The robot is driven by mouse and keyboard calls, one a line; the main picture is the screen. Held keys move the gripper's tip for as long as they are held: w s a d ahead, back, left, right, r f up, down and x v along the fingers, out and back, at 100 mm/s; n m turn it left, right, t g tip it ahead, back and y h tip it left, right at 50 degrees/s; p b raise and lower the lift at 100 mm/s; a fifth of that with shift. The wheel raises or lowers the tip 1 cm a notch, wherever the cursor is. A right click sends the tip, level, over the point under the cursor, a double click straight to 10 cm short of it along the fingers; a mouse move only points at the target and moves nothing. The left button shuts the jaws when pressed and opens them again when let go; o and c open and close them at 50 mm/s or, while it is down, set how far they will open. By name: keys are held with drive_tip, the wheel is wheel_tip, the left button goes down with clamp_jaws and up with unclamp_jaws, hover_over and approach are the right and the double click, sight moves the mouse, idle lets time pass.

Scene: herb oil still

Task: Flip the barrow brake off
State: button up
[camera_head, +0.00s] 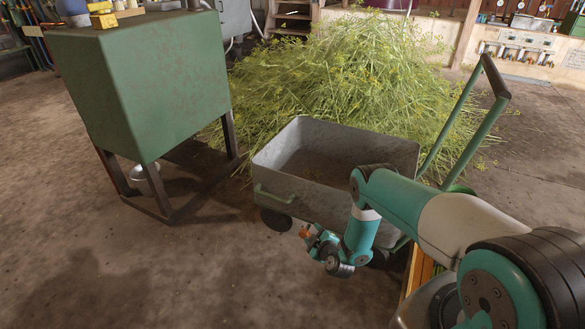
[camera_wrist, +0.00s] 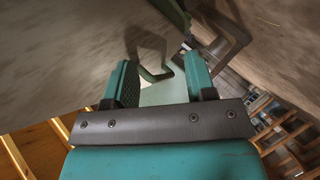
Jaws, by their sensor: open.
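The barrow (camera_head: 290,160) is a grey, open metal tub, empty inside, with a tall green push handle (camera_head: 458,115) at its right. A short green side handle (camera_head: 273,194) is on its left wall, and a dark wheel (camera_head: 276,219) shows below. My gripper (camera_head: 310,233) is low beside the barrow's near side. A small orange part (camera_head: 304,232) shows at its tip; I cannot tell whether it is the brake. In the wrist view my gripper (camera_wrist: 162,82) is open, its teal fingers apart. The brake is not clearly seen.
A green tank (camera_head: 150,90) on dark legs stands to the left. A heap of cut herbs (camera_head: 330,70) lies behind the barrow. Wooden slats (camera_head: 419,268) stand near the right, beneath my arm. The floor (camera_head: 130,260) at the front left is clear.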

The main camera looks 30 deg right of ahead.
drive_tip(key=w+a+r+y+p, duration=0.1)
drive_tip(key=w+r+y+p, duration=0.1)
drive_tip(key=r, duration=0.5)
drive_tip(key=w+a+r+n+g+y+p, duration=0.1)
drive_tip(key=w+a+r+y+p, duration=0.1)
drive_tip(key=r, duration=0.5)
drive_tip(key=w+a+r+n+y+p, duration=0.1)
drive_tip(key=w+r+y+p, duration=0.2)
drive_tip(key=r+p, duration=0.3)
drive_tip(key=shift+w+a+r+g+y, duration=0.3)
drive_tip(key=shift+w+r+g, duration=0.1)
drive_tip(key=shift+w+r, duration=0.3)
